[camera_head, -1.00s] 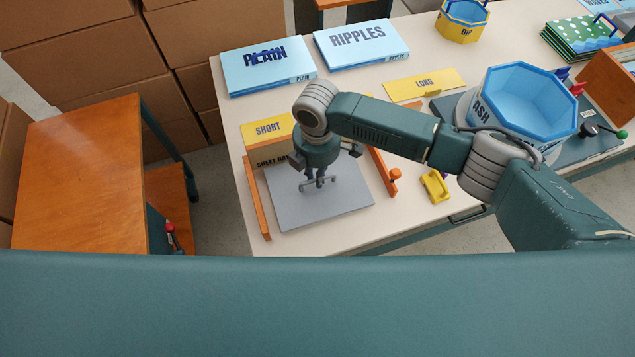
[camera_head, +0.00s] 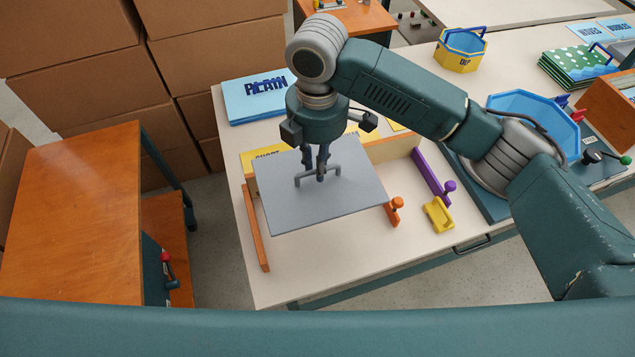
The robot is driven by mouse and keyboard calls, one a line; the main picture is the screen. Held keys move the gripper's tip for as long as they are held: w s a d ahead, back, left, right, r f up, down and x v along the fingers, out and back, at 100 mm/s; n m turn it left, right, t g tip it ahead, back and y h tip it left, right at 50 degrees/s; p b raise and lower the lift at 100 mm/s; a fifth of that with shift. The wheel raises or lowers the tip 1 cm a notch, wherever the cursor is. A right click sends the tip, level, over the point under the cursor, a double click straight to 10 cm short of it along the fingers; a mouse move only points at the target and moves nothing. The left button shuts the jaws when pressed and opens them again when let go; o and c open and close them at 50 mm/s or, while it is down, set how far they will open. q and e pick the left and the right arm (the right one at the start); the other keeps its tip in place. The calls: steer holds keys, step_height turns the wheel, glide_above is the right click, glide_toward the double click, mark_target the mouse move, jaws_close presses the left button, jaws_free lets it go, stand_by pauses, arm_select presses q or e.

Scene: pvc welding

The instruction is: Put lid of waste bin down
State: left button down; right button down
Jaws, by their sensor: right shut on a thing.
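A flat grey lid (camera_head: 350,200) with a bar handle on top hangs roughly level above the near left part of the table. My right gripper (camera_head: 321,174) points down and is shut on the handle (camera_head: 304,182). The lid hides part of the tabletop and the fixture under it. I see no bin that is clearly marked as the waste bin. A blue octagonal bin (camera_head: 535,108) stands at the right, partly behind my right arm. My left gripper is not in view.
An orange rail (camera_head: 256,235) stands left of the lid, and an orange knob (camera_head: 396,204) is at its right. A purple rail (camera_head: 432,172) and a yellow block (camera_head: 438,214) lie farther right. The table's near strip (camera_head: 320,272) is bare. A wooden bench (camera_head: 75,210) stands left.

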steer(key=shift+r, duration=1.75)
steer(key=s+d+m, duration=0.1)
steer(key=d+m, duration=0.2)
steer(key=s+d+r+m, duration=0.1)
steer(key=d+m, duration=0.2)
steer(key=s+d+m, duration=0.1)
steer(key=d+m, duration=0.3)
steer(key=shift+r, duration=0.15)
steer(key=s+d+r+m, duration=0.1)
steer(key=s+d+m, duration=0.6)
steer(key=d+m, duration=0.2)
steer(key=m, duration=0.2)
steer(key=shift+s+m, duration=0.3)
steer(key=shift+s, duration=0.05)
steer(key=shift+r, duration=0.1)
